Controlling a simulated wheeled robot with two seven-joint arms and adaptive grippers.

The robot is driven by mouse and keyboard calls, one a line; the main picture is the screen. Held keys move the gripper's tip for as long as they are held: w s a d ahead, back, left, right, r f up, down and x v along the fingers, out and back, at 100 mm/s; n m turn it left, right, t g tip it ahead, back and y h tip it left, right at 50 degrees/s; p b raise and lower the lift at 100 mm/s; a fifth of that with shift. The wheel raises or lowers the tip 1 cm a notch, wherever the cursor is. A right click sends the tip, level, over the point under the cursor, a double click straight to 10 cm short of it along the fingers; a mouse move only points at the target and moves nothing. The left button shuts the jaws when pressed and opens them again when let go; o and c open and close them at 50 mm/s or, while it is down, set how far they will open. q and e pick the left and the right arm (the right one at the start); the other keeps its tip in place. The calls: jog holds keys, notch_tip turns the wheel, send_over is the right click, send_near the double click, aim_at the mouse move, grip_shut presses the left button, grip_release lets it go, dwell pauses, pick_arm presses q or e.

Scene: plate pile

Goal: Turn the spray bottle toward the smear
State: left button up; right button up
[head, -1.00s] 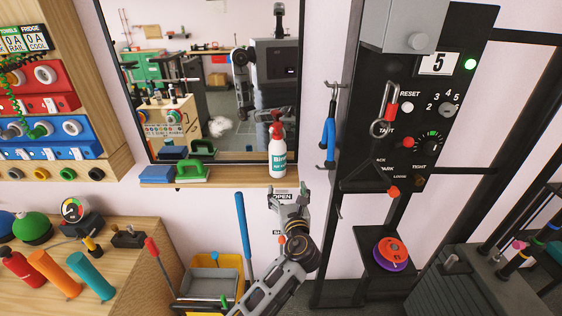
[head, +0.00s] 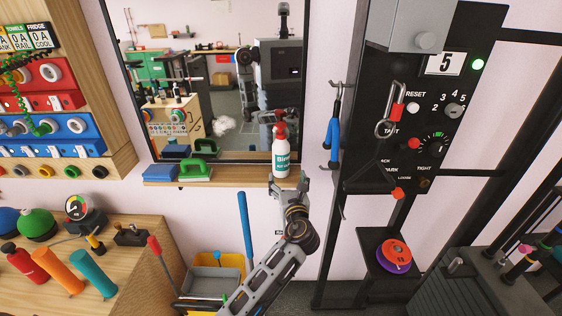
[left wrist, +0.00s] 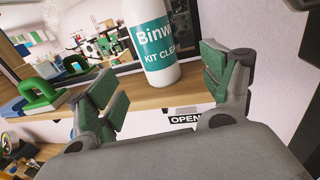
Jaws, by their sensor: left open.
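The spray bottle (head: 281,155) is white with a red head and a teal label. It stands upright on the wooden shelf (head: 228,177) below the mirror. The smear is a whitish smudge (head: 223,126) on the mirror, left of the bottle. My left gripper (head: 288,184) is just below and in front of the bottle. In the left wrist view the bottle (left wrist: 151,45) stands beyond and between the open fingers (left wrist: 166,85), apart from them. Its top is cut off there. My right gripper is not in view.
A green-handled tool (head: 198,171) and a blue block (head: 165,171) lie on the shelf left of the bottle. A black machine frame (head: 425,100) with a blue-handled tool (head: 332,138) hanging beside it stands to the right.

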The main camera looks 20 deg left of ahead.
aim_at(282, 166)
pick_arm(q)
jog(key=x, duration=0.3)
jog(key=shift+w+a, duration=0.15)
jog(key=shift+w, duration=0.2)
jog(key=shift+w+a, duration=0.1)
jog(key=shift+w, duration=0.1)
jog(key=shift+a+x, duration=0.25)
jog(key=shift+x, duration=2.35)
jog(key=shift+s+f, duration=0.1)
jog(key=shift+f, duration=0.05)
jog(key=c, duration=1.6)
jog(key=shift+c, duration=0.8)
jog(key=shift+r, duration=0.25)
